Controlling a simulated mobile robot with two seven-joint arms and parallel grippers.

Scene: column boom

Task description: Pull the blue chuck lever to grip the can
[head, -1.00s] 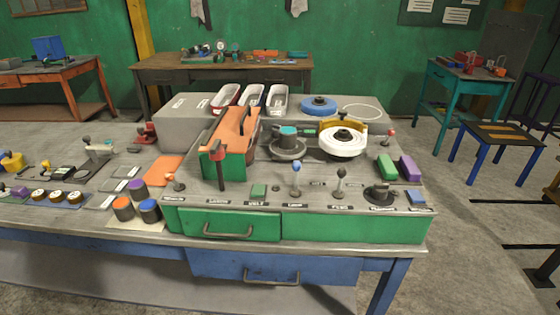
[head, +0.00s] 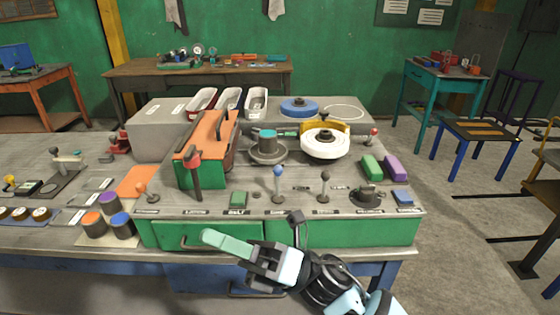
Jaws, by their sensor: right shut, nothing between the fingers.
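The blue-knobbed lever (head: 278,177) stands roughly upright on the front panel of the machine. Behind it, a teal-topped can (head: 268,138) stands in the round grey chuck (head: 267,153). Whether the chuck's jaws touch the can is too small to tell. My right gripper (head: 208,237) is in front of the green drawer, below and left of the blue lever and apart from it. Its pale green fingers are together and empty, pointing left. My left gripper is not in view.
A black-knobbed lever (head: 324,186) stands just right of the blue one. A green button block (head: 238,200) is to its left. A white wheel (head: 325,145) sits behind.

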